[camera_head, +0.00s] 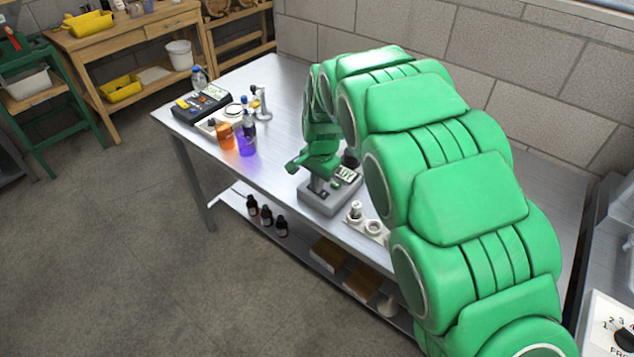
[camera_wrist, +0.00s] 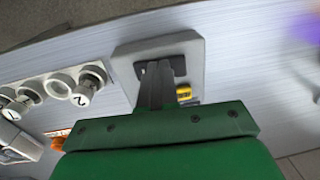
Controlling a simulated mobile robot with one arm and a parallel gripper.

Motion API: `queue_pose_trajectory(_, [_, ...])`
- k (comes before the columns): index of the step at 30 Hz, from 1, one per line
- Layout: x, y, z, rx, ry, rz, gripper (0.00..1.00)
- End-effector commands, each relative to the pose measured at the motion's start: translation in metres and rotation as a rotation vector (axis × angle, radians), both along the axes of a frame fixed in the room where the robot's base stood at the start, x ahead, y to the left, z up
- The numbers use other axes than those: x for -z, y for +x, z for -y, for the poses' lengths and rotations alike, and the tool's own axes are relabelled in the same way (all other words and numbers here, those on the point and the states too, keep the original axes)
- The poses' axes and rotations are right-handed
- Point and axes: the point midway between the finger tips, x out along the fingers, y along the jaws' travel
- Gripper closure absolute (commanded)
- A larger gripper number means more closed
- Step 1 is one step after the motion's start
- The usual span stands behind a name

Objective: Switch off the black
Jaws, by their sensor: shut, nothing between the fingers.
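A grey box-shaped device (camera_head: 325,202) with a small display (camera_head: 345,174) stands near the front edge of the steel table. In the wrist view the grey device (camera_wrist: 132,62) has a dark recessed part (camera_wrist: 180,50) on its top and a small yellow piece (camera_wrist: 183,93) beside it. My gripper (camera_head: 318,190) is over this device, its fingers shut and empty. In the wrist view its fingertips (camera_wrist: 157,68) are at the dark part; I cannot tell whether they touch it. A black instrument (camera_head: 190,107) with a display lies at the table's far left end.
A white holder (camera_head: 375,239) with round fittings sits right of the device. An orange bottle (camera_head: 225,136) and a purple bottle (camera_head: 246,144) stand to its left. Several dark bottles (camera_head: 267,215) are on the lower shelf. The table (camera_head: 285,85) is clear behind the bottles.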

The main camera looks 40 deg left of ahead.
Motion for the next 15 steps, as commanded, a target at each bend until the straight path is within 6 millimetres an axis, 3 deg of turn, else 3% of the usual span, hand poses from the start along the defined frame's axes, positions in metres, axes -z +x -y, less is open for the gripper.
queue_pose_trajectory(7, [-0.019, 0.001, 0.002, 0.001, 0.004, 0.003, 1.00])
queue_pose_trajectory(15, [-0.068, 0.002, 0.010, 0.001, 0.005, 0.005, 1.00])
